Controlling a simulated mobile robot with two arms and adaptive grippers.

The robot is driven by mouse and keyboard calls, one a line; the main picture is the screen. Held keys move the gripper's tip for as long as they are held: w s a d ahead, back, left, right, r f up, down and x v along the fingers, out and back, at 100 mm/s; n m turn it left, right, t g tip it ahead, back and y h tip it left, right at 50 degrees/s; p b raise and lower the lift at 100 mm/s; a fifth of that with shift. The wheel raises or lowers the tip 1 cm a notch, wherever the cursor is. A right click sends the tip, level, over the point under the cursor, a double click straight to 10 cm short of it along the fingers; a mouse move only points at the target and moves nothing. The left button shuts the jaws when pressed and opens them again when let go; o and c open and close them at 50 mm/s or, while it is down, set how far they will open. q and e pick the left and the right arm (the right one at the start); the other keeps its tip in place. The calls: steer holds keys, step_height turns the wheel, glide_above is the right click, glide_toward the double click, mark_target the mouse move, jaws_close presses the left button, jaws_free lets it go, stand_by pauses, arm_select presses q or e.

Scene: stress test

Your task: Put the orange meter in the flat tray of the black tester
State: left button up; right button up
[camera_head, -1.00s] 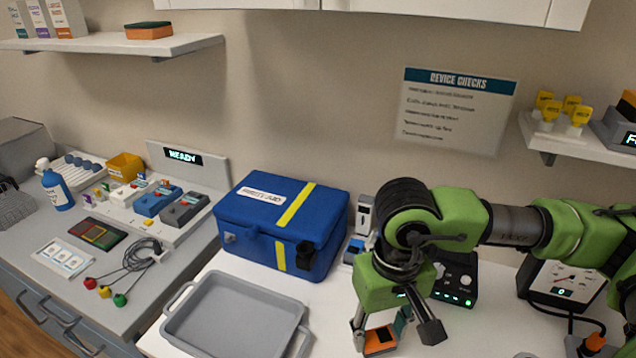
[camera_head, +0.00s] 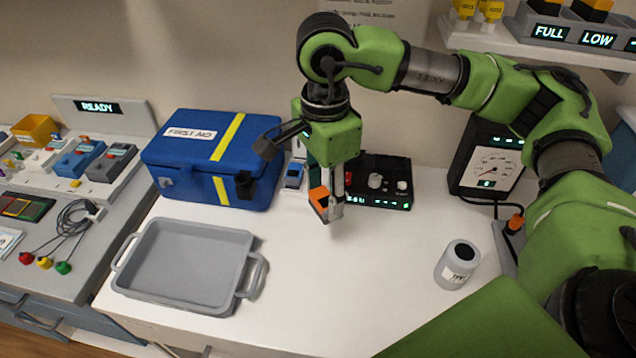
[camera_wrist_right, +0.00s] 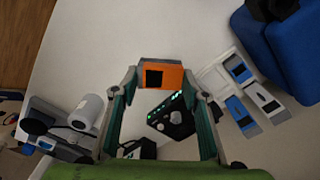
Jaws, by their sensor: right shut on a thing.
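The orange meter (camera_head: 319,201) is in my right gripper (camera_head: 328,205), tilted and raised above the white counter. It also shows in the right wrist view (camera_wrist_right: 163,76), with a dark square on its face, between the two fingertips. A black box with knobs and green lights (camera_head: 388,178) stands behind and right of the meter; in the wrist view it (camera_wrist_right: 172,117) shows beyond the fingers. It appears to be the black tester. Its flat tray cannot be clearly made out, and the gripper hides part of its left side. My left gripper is not in view.
A grey tray with handles (camera_head: 185,262) lies at the left of the counter, below a blue first aid case (camera_head: 205,160). A black gauge device (camera_head: 488,160) and a grey jar (camera_head: 457,265) stand to the right. The middle front of the counter is clear.

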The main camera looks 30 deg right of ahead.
mark_target(324, 190)
steer(key=r+m, duration=0.1)
steer(key=w+m, duration=0.1)
steer(key=m, duration=0.1)
steer(key=shift+d+r+m, duration=0.2)
steer(key=shift+r+m, duration=0.1)
steer(key=shift+r, duration=0.05)
steer(key=m, duration=0.1)
steer(key=r+m, duration=0.1)
steer(key=m, duration=0.2)
steer(key=shift+w+d+r, duration=0.25)
steer(key=shift+w+r, duration=0.1)
steer(key=w+d+f+p, duration=0.1)
steer(key=w+f, duration=0.1)
steer(key=w, duration=0.2)
steer(key=w+d+f+p, duration=0.1)
steer(key=w+d+f, duration=0.1)
steer(key=w+f, duration=0.1)
steer(key=w+d+f+p, duration=0.2)
steer(key=w+f, duration=0.1)
steer(key=w, duration=0.1)
steer(key=shift+w+f, duration=0.2)
steer(key=shift+w, duration=0.15)
steer(key=shift+w+f, duration=0.15)
steer(key=shift+f, duration=0.1)
steer(key=f, duration=0.1)
steer(key=f+p, duration=0.2)
steer(key=shift+w+d, duration=0.25)
steer(key=shift+w, duration=0.15)
steer(key=shift+f, duration=0.4)
